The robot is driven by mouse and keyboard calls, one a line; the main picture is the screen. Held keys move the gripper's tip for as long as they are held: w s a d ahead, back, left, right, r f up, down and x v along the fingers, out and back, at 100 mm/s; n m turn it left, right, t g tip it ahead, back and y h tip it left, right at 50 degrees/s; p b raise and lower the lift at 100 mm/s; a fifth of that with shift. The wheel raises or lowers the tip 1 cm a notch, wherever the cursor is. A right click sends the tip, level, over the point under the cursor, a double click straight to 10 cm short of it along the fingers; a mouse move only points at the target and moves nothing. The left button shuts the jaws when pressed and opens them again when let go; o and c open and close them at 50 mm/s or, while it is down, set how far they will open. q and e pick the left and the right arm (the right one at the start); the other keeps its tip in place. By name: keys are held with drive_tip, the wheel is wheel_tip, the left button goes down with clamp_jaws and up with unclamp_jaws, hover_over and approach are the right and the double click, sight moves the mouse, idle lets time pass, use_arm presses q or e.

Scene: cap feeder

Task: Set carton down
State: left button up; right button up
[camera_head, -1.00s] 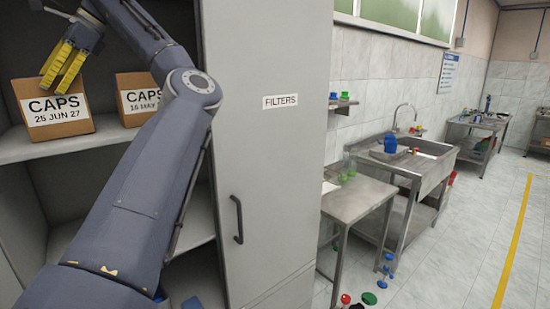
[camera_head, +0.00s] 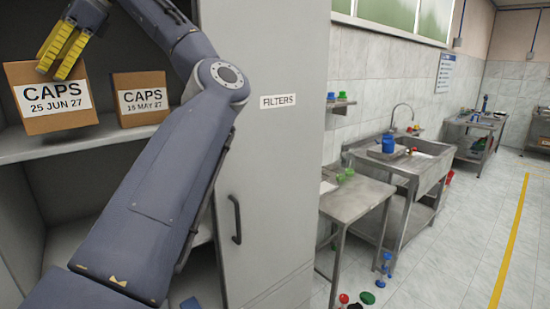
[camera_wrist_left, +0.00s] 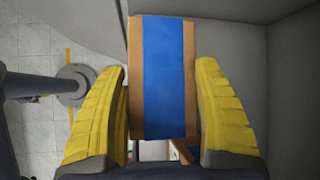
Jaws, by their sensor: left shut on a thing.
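A brown CAPS carton with a white label reading 25 JUN 27 (camera_head: 52,115) is at the left of the head view, tilted and apparently just above the shelf. My left gripper (camera_head: 54,72) is shut on it from above, with its yellow fingers at the carton's upper part. In the left wrist view the carton's top with a blue strip (camera_wrist_left: 163,75) lies between the two fingers. A second CAPS carton marked 15 MAY 27 (camera_head: 140,97) stands upright on the shelf (camera_head: 75,141) to the right. My right gripper is not in view.
The cabinet's grey door, labelled FILTERS (camera_head: 277,170), stands right of the shelf. My left arm crosses in front of the opening. A steel table (camera_head: 350,203) and a sink (camera_head: 425,165) stand farther right. The gap between the cartons is narrow.

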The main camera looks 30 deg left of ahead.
use_arm(q)
drive_tip(key=shift+s+d, duration=0.1)
drive_tip(key=shift+d, duration=0.95)
drive_tip(key=w+a+f, duration=0.1)
drive_tip(key=a+f, duration=0.2)
drive_tip(key=a, duration=0.6)
drive_tip(key=shift+a+f, duration=0.15)
drive_tip(key=shift+a, duration=0.15)
drive_tip(key=shift+f, duration=0.1)
